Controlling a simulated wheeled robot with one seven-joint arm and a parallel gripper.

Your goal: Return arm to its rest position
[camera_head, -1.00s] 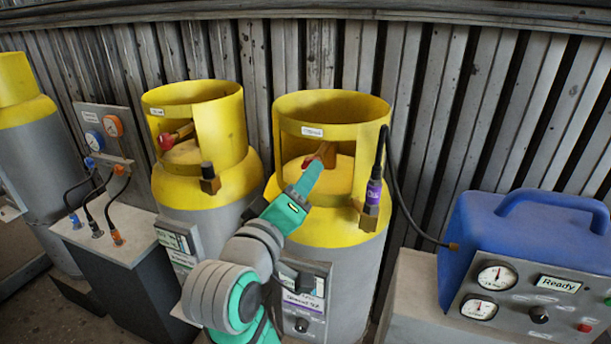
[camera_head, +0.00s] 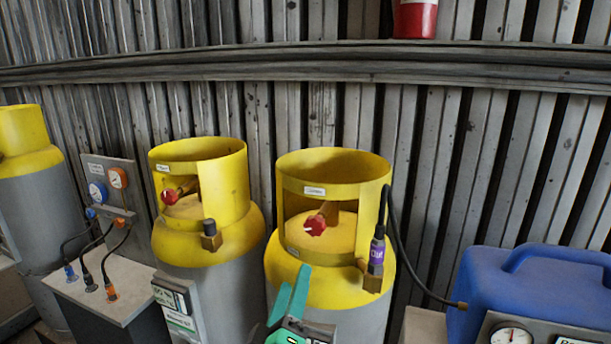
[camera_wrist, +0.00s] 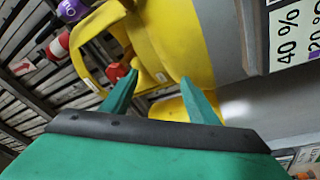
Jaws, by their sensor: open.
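My gripper (camera_head: 294,283) shows at the bottom of the head view, in front of the right yellow-and-grey cylinder (camera_head: 330,290). Its two green fingers are apart and nothing is between them. In the wrist view my gripper (camera_wrist: 159,77) is also open and empty, with the yellow collar (camera_wrist: 172,40) beyond the fingertips. The red valve knob (camera_head: 316,226) inside the right cylinder's collar is in plain view, apart from the fingers. Most of my arm is below the head view's edge.
A second cylinder (camera_head: 205,220) with a red knob stands to the left, beside a gauge panel (camera_head: 108,182) with hoses. A corrugated wall is behind.

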